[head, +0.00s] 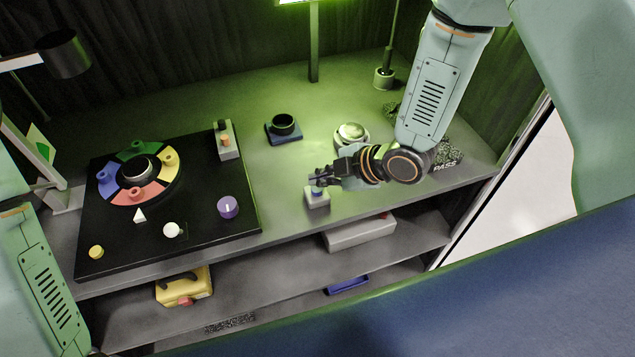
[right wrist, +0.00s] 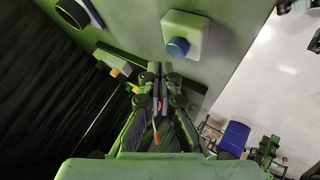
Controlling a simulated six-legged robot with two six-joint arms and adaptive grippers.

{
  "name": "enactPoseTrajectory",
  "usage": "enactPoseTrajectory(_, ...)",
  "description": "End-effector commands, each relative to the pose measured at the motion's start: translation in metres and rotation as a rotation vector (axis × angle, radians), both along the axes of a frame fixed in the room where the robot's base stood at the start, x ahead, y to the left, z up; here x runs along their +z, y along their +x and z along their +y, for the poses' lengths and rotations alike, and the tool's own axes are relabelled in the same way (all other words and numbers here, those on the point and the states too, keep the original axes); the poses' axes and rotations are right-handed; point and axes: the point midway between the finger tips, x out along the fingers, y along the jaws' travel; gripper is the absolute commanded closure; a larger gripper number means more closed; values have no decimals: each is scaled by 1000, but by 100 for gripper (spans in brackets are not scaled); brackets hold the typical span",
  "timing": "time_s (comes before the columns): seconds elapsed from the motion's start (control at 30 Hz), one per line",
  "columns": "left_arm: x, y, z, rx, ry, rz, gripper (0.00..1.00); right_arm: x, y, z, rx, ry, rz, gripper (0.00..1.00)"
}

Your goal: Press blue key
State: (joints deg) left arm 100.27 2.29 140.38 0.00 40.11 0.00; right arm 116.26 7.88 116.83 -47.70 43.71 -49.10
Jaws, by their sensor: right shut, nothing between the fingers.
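The blue key (head: 318,191) is a round blue button on top of a small pale block (head: 317,202) near the front edge of the table. The right wrist view shows the key (right wrist: 178,48) on its pale square base (right wrist: 196,33). My right gripper (head: 316,179) is shut and empty, just above and behind the key in the head view. In the right wrist view its fingertips (right wrist: 159,68) lie just below and left of the key. I cannot tell whether they touch it. My left arm shows at the left edge, but its gripper is out of view.
A black panel (head: 190,222) with a coloured ring and a purple knob (head: 228,207) lies to the left. A silver dome (head: 351,134) and a dark round part on a blue base (head: 283,127) stand behind. A shelf below holds a yellow case (head: 184,289).

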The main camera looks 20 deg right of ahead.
Motion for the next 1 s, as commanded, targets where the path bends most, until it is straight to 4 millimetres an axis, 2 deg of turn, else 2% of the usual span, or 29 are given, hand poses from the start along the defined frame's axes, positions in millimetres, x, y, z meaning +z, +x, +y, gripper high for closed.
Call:
enactPoseTrajectory(0.37, 3, 0, 0, 0, 0, 0, 60, 4, 0, 0, -1, 1, 0, 100)
enactPoseTrajectory(1.0, 50, 0, 0, 0, 0, 0, 60, 58, -1, 0, 0, 0, 1, 100)
